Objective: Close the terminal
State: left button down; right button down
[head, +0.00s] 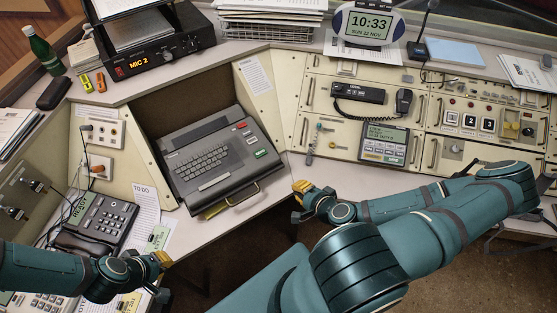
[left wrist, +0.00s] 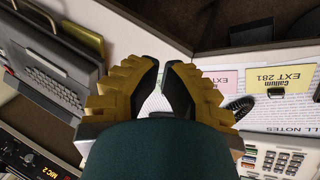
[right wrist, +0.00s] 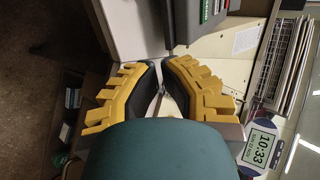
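The terminal (head: 210,153) is a dark grey unit with a keyboard, coloured keys on its right side and a front handle (head: 243,194).
A desk phone (head: 98,222) and to-do papers (head: 147,205) are left of the terminal. A handset panel (head: 358,95) and a keypad unit (head: 383,143) are at the right. A radio box (head: 152,60) and a clock (head: 369,25) stand behind.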

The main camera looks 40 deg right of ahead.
aim_at(265, 146)
jog(key=shift+h, duration=0.3)
jog(key=b+x, duration=0.3)
jog(key=b, duration=0.1)
jog(key=d+b+x, duration=0.1)
jog(key=b+x, duration=0.3)
jog(key=shift+w+d, duration=0.15)
jog(key=shift+d, duration=0.1)
jog(key=w, duration=0.3)
jog(key=w+f, duration=0.1)
jog(key=w, duration=0.1)
jog(key=shift+d, duration=0.15)
jog(key=shift+w+m, duration=0.3)
jog(key=shift+w, duration=0.25)
jog(key=w, duration=0.6)
jog(key=w+d+p, duration=0.1)
jog(key=w, duration=0.2)
jog(key=shift+w, duration=0.3)
jog(key=shift+w+r, duration=0.1)
jog(key=shift+w, duration=0.15)
jog(key=shift+r, duration=0.1)
jog(key=shift+w, duration=0.1)
